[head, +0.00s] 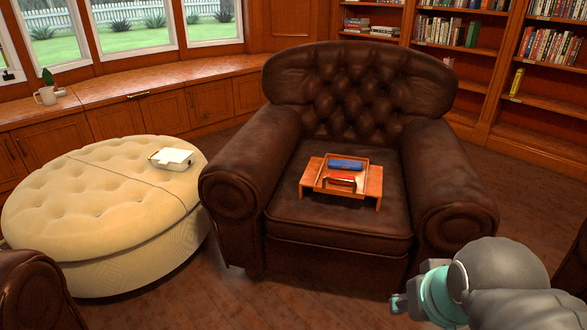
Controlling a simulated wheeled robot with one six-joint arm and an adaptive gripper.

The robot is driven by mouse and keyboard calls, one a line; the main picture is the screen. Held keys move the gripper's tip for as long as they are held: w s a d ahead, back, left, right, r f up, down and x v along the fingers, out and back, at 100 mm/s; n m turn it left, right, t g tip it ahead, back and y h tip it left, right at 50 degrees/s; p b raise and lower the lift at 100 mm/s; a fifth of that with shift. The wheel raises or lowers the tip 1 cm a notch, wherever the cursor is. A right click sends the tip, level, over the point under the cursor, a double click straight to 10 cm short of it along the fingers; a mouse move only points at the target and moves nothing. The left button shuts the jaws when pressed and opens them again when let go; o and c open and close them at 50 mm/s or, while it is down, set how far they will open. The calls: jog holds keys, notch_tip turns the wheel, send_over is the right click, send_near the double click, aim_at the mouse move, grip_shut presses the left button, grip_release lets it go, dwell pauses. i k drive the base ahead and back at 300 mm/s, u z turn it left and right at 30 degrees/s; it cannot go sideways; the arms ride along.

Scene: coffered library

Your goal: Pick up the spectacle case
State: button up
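A dark blue, rounded, elongated case (347,164) lies in a small wooden tray (376,188) on the seat of the brown leather armchair. It looks like the spectacle case, though it is small in this view. A red item with a pale part (341,180) lies just in front of it in the same tray. Part of my grey and teal arm shows at the lower right, in front of the armchair and well apart from the tray. I cannot make out my gripper's fingers in this view.
The armchair (330,240) has high padded arms on both sides and a tufted back. A round cream ottoman (90,205) with a white boxy object (172,159) stands at left. Bookshelves (540,104) line the back right. Wooden floor shows in front.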

aim_at(332, 164)
jog(key=u, duration=0.85)
jog(key=i, duration=1)
